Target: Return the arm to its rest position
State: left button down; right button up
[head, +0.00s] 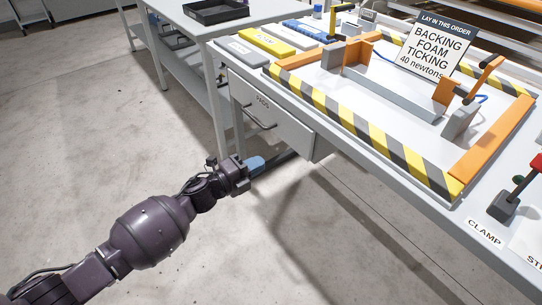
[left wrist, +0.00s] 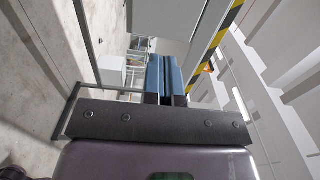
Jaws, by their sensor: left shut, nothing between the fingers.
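My left arm comes in from the lower left in the head view, and its gripper (head: 257,164) hangs in free air over the concrete floor, in front of the bench drawer. The blue fingers are shut with nothing between them. In the left wrist view the same gripper (left wrist: 165,75) shows its two blue fingers side by side, pressed together and empty. My right gripper is not in either view.
A drawer (head: 268,112) with a handle sits under the bench near my left gripper. The bench carries an orange frame (head: 490,140), a striped edge (head: 365,132), a lettered sign (head: 437,45) and a lever (head: 508,200). A side table holds a black tray (head: 215,12). The floor (head: 90,150) at left is clear.

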pick_arm(q)
notch_tip(320, 180, up, 6)
jog(key=a+n+t+y, duration=0.3)
jog(key=n+t, duration=0.1)
jog(key=n, duration=0.5)
jog(key=s+a+n+t+y+p, duration=0.2)
jog(key=s+a+n+y+p, duration=0.15)
jog(key=s+a+n, duration=0.35)
jog(key=s+a+f+n+g+y+p, duration=0.1)
jog(key=s+a+n, duration=0.3)
jog(key=s, duration=0.7)
jog(key=s+a+f+n+g+y+p, duration=0.2)
jog(key=s+a, duration=0.4)
jog(key=s, duration=0.5)
jog(key=s+a+f+n+g+y+p, duration=0.2)
jog(key=s+a+f+n+y, duration=0.3)
jog(key=s, duration=0.6)
jog(key=shift+a+n+p, duration=0.4)
jog(key=shift+n+p, duration=0.1)
jog(key=shift+p, duration=0.15)
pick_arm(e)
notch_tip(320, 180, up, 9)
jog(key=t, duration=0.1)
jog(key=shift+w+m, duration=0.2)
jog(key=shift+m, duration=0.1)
pick_arm(q)
jog(key=shift+f+y, duration=0.1)
jog(key=shift+y, duration=0.15)
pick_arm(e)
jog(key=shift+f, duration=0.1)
